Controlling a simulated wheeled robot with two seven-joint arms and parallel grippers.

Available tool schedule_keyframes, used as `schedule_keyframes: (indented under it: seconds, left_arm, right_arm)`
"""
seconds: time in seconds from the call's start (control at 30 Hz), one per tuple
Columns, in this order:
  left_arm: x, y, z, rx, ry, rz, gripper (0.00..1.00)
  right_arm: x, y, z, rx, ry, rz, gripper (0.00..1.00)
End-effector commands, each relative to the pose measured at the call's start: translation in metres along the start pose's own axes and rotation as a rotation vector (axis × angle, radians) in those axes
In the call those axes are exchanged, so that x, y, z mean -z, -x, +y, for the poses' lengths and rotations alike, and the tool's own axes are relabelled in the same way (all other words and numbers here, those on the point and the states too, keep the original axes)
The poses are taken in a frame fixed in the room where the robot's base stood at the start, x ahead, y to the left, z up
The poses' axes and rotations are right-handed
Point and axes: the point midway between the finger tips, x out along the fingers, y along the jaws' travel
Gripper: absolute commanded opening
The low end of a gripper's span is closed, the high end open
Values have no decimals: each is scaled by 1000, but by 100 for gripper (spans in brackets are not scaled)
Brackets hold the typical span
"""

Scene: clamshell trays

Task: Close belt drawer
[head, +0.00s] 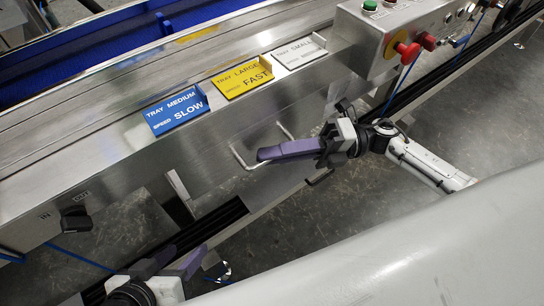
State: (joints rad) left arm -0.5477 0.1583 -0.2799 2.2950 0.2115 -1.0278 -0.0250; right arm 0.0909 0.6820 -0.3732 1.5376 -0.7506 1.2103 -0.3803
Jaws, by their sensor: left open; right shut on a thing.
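The belt drawer's front appears to be part of the stainless steel side panel (205,165) of the conveyor. A U-shaped metal drawer handle (236,157) sticks out from it, below the tray labels. My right gripper (270,153), with purple fingers, reaches in from the right and is shut on the handle; the fingers hide part of the bar. I cannot tell how far the drawer stands out. My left gripper (188,262) is at the lower left, open and empty, well below and apart from the handle.
Blue, yellow and white tray labels (243,79) lie on the steel ledge above the handle. A control box (385,40) with red and green buttons is at the upper right. A black rotary switch (76,219) is at the lower left. A blue belt (80,55) runs behind.

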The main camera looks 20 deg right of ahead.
Motion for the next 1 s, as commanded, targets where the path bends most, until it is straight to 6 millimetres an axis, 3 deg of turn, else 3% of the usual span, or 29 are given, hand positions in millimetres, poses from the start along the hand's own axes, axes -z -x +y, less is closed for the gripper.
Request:
schedule_keyframes:
  seconds: [0.07,0.1,0.2,0.57,1.0]
  left_arm:
    - [1,0,0,0,0,1,48]
    - [1,0,0,0,0,2,48]
    - [2,0,0,1,-2,4,48]
    - [7,0,-1,3,-6,12,48]
    - [2,-2,-4,14,-11,-11,48]
  right_arm:
    - [-5,0,0,1,1,-16,0]
    - [-5,0,0,0,1,-15,14]
    - [-5,-1,0,0,1,-13,28]
    - [-3,5,0,2,0,-9,28]
    - [-3,83,0,2,-1,-11,28]
